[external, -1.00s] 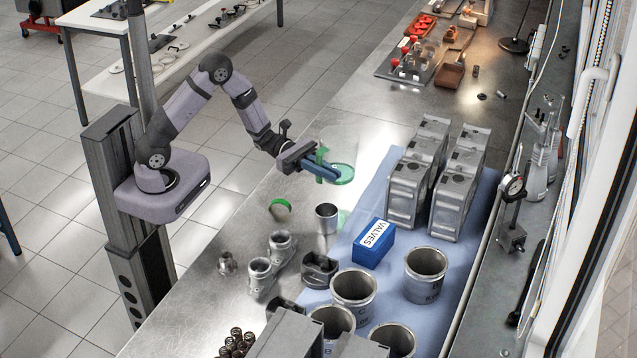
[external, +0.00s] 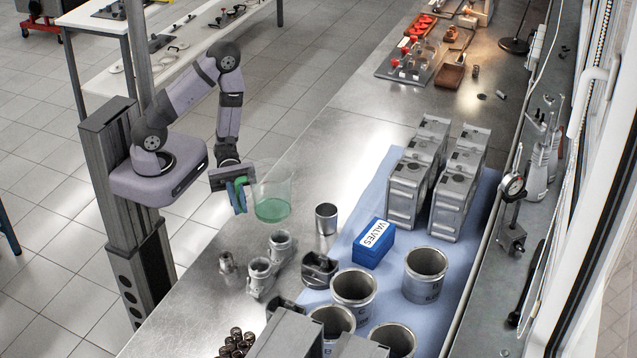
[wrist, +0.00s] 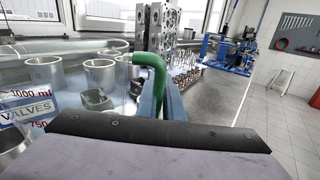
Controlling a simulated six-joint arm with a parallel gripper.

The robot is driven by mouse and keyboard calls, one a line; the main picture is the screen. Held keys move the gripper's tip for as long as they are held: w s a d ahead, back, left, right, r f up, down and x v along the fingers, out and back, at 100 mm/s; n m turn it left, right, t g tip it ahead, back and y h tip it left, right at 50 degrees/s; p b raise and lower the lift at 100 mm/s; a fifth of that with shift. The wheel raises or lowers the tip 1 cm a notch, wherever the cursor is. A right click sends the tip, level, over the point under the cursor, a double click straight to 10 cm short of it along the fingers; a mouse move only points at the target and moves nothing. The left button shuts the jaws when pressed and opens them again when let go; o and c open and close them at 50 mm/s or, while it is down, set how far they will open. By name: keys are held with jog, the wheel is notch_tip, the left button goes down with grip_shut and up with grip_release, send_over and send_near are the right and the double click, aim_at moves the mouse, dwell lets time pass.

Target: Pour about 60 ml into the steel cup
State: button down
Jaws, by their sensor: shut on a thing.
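The steel cup (external: 326,218) stands upright on the metal bench, left of the blue VALVES box. A clear jug (external: 274,180) with green liquid (external: 271,209) in its lower part is near the bench's left edge, to the left of the cup. The jug looks nearly upright and apart from the cup. My gripper (external: 240,190) is shut on the jug's green handle (wrist: 150,72). In the wrist view, volume marks such as 1000 ml show on the clear wall at left. Inside the cup cannot be made out.
The blue VALVES box (external: 374,242) stands right of the cup on a blue mat. Metal pipe fittings (external: 270,265) stand in front, with several steel cylinders (external: 354,290) at front right. Engine blocks (external: 415,180) stand behind right. The bench behind the jug is clear.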

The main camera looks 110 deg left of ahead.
jog(key=shift+s+d+r+g, duration=0.1)
jog(key=shift+s+d+g, duration=0.2)
jog(key=shift+s+d, duration=0.2)
jog(key=shift+w+r, duration=0.1)
jog(key=shift+r, duration=0.05)
